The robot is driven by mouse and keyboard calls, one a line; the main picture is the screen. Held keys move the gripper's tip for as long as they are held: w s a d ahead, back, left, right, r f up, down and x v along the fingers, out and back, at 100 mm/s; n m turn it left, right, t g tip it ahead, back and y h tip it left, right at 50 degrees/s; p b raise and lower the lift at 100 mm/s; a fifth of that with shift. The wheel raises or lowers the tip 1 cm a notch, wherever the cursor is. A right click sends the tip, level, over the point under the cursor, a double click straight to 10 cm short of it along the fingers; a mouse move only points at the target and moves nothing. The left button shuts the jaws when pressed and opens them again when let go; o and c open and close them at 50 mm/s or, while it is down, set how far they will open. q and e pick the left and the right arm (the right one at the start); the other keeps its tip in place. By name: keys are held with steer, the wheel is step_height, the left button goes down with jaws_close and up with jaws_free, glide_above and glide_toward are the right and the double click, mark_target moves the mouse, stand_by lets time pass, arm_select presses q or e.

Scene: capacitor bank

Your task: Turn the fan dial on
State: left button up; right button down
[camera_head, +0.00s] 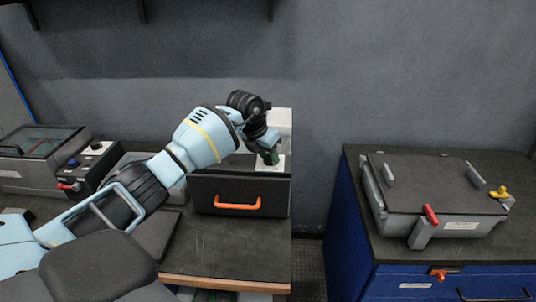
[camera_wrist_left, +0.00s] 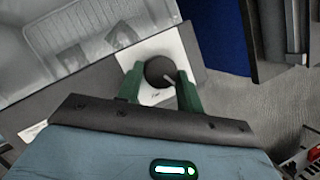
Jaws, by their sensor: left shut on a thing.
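The fan dial (camera_wrist_left: 160,71) is a dark round knob with a pale pointer line, on a white label plate (camera_wrist_left: 183,48) in the left wrist view. In that view the pointer slants toward the lower right. In the head view the gripper hides the dial. The lettering on the plate is too small to read. My right gripper is not in view.
A grey lidded case (camera_head: 440,190) with red and yellow latches stands on the blue cabinet (camera_head: 345,235) at right. A floor gap separates it from the dark bench (camera_head: 225,245). A control box with a blue knob (camera_head: 73,163) is at left. The grey wall is close behind.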

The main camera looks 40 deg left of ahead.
arm_select(q)
steer(key=m, duration=0.1)
steer(key=m+h+b, duration=0.1)
steer(key=m, duration=0.1)
steer(key=shift+a+f, duration=0.2)
steer(key=m+g+h+b, duration=0.1)
steer(key=m, duration=0.2)
steer(key=shift+w+b, duration=0.15)
steer(key=shift+b, duration=0.15)
steer(key=m+g+h+b, duration=0.1)
steer(key=m+b, duration=0.1)
steer(key=m, duration=0.1)
steer(key=shift+w+a, duration=0.1)
steer(key=shift+r+m+g+b, duration=0.1)
steer(key=shift+m+g+b, duration=0.3)
steer(key=shift+m+b, duration=0.65)
arm_select(e)
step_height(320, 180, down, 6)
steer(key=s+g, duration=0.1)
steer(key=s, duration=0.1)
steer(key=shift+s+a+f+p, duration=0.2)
steer(key=shift+p, duration=0.1)
arm_select(q)
steer(key=shift+m, duration=0.35)
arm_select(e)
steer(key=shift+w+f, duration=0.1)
arm_select(q)
steer(key=o, duration=1)
steer(key=shift+r, duration=0.1)
